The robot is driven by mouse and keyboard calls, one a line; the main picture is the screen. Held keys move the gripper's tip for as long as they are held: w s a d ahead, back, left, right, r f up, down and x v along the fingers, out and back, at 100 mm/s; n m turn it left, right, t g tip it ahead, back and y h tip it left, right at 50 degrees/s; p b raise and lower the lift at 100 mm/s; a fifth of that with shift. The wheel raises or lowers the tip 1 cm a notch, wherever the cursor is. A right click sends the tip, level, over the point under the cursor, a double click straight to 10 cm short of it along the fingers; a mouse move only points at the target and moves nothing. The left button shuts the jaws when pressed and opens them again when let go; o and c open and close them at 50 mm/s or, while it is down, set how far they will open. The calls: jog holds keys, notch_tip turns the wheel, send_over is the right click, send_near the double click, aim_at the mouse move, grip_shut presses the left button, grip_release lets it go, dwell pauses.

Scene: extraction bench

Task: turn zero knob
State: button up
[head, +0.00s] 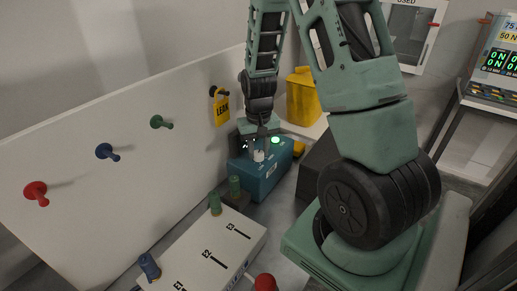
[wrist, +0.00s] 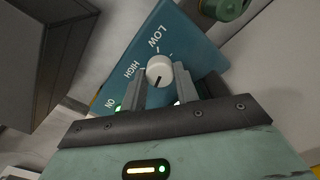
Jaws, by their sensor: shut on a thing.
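The white round knob (wrist: 159,70) with a dark pointer line sits on the top face of a teal box (wrist: 190,42) marked LOW, HIGH and ON. The pointer line runs toward my gripper's side in the wrist view. In the head view the knob (head: 259,155) shows small and pale on the teal box (head: 268,178). My gripper (wrist: 160,92) is shut on the knob, one finger on each side. In the head view my gripper (head: 259,146) comes down from above onto the box; its fingertips are hard to make out there.
A green light (head: 276,140) glows on the box. A white slotted block (head: 205,250) with coloured posts lies in front. A yellow container (head: 303,97) stands behind.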

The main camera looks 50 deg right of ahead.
aim_at(259, 152)
jog(key=shift+m, duration=1.2)
jog(key=o, duration=1)
notch_tip(259, 152, up, 17)
jog(key=shift+r+b, duration=0.2)
jog(key=shift+b, duration=0.9)
